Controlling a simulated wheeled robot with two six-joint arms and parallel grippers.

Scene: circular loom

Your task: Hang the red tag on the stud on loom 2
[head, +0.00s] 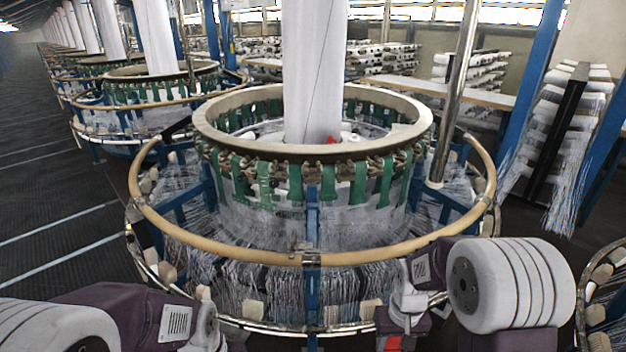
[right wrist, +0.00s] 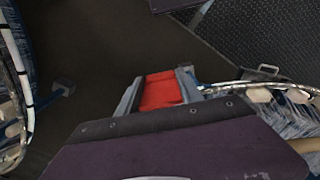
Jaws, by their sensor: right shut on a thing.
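The red tag (right wrist: 160,92) is between the two grey fingers of my right gripper (right wrist: 158,90) in the right wrist view, and the gripper is shut on it. In the head view the red tag (head: 392,344) shows at the bottom edge, just under my right gripper's purple body, in front of the nearest loom's lower rail. The nearest circular loom (head: 315,257) stands in the middle, with a tan ring around it. A small fitting (head: 300,246) sits on the ring's front; I cannot tell whether it is the stud. My left arm shows at lower left, its fingers out of frame.
More looms (head: 150,90) stand in a row to the back left beside a dark aisle floor (head: 50,190). Another loom's edge (head: 600,290) is at the right. Blue posts and a bobbin rack (head: 570,120) stand at the right.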

